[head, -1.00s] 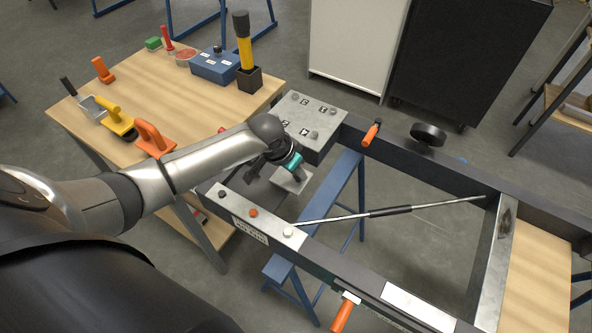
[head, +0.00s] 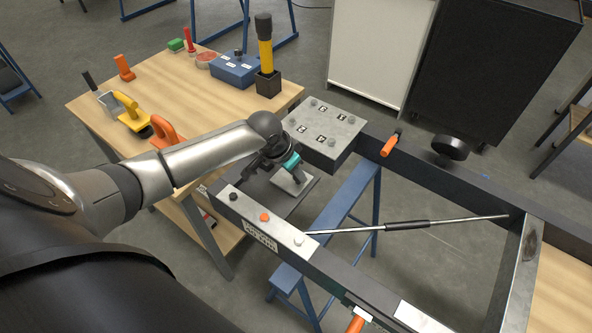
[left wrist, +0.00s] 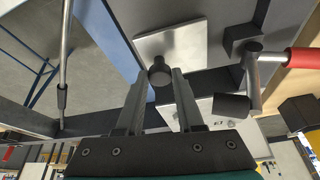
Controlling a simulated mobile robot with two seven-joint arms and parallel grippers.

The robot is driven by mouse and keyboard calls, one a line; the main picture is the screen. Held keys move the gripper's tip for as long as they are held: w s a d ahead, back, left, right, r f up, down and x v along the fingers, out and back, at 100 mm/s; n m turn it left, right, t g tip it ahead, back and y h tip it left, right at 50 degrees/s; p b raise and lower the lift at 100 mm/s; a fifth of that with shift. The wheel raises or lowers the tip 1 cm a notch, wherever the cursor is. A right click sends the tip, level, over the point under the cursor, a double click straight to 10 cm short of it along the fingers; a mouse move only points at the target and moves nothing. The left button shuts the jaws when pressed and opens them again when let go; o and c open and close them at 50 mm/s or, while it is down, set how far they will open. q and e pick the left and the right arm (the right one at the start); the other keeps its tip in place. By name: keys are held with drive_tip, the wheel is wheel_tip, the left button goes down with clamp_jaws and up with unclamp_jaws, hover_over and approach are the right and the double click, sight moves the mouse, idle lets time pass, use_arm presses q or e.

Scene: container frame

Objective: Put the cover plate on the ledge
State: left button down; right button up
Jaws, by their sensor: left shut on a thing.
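The cover plate (head: 291,183) is a small light-grey square plate with a dark round knob. My left gripper (head: 295,173) is shut on this knob, with the plate beneath it at the left end of the dark frame. In the left wrist view the plate (left wrist: 180,38) lies beyond the fingers (left wrist: 159,85), which stand on both sides of the knob. A dark flat surface (head: 262,194) that looks like the ledge shows beside and below the plate. I cannot tell whether the plate touches it. My right gripper is not in view.
A grey block with bolts (head: 325,138) stands close behind the plate. The front beam (head: 285,235) carries small knobs. A rod (head: 400,227) crosses the frame opening. A tool-covered wooden table (head: 170,85) is at the left.

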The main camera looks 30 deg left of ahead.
use_arm(q)
drive_tip(key=shift+f, duration=0.3)
idle(0.5)
drive_tip(key=shift+c, duration=2.3)
unclamp_jaws()
drive_tip(key=p+v, duration=0.4)
drive_tip(key=v, duration=1.1)
drive_tip(key=shift+s+r, duration=0.1)
